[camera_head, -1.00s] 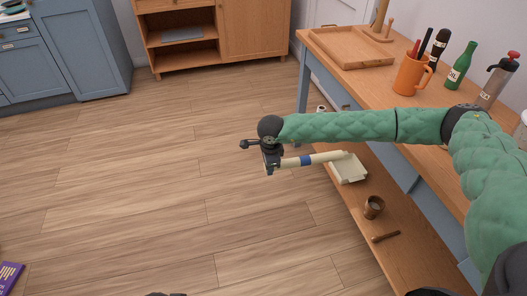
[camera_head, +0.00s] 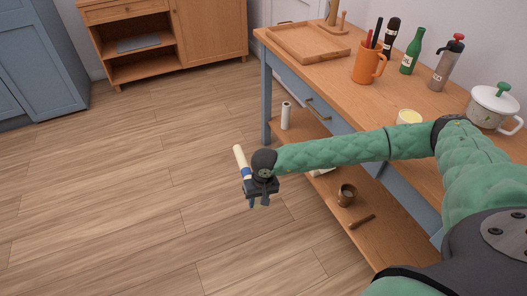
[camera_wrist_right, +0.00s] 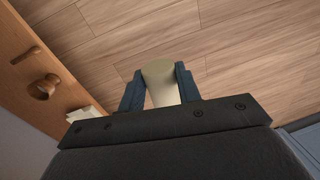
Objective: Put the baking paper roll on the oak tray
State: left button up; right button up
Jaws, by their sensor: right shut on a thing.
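The right wrist view shows the roll (camera_wrist_right: 161,82) between the two fingers, seen nearly end-on. The oak tray (camera_head: 285,51) is a shallow square wooden tray on the far left part of the bench top. It looks empty, and the gripper is lower than it and apart from it. My left gripper is out of view.
On the bench (camera_head: 335,86) stand an orange mug (camera_head: 366,66) with utensils, a green bottle (camera_head: 411,54), a dispenser (camera_head: 445,65), a white pot (camera_head: 491,107) and a wooden stand (camera_head: 333,15). The lower shelf holds a white roll (camera_head: 286,116) and a brown pot (camera_head: 346,194). Floor at left is clear.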

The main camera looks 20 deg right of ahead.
aim_at(321, 41)
jog(key=i+j+z, duration=0.3)
jog(key=i, duration=0.2)
jog(key=i+j+z, duration=0.25)
jog(key=i+j, duration=0.2)
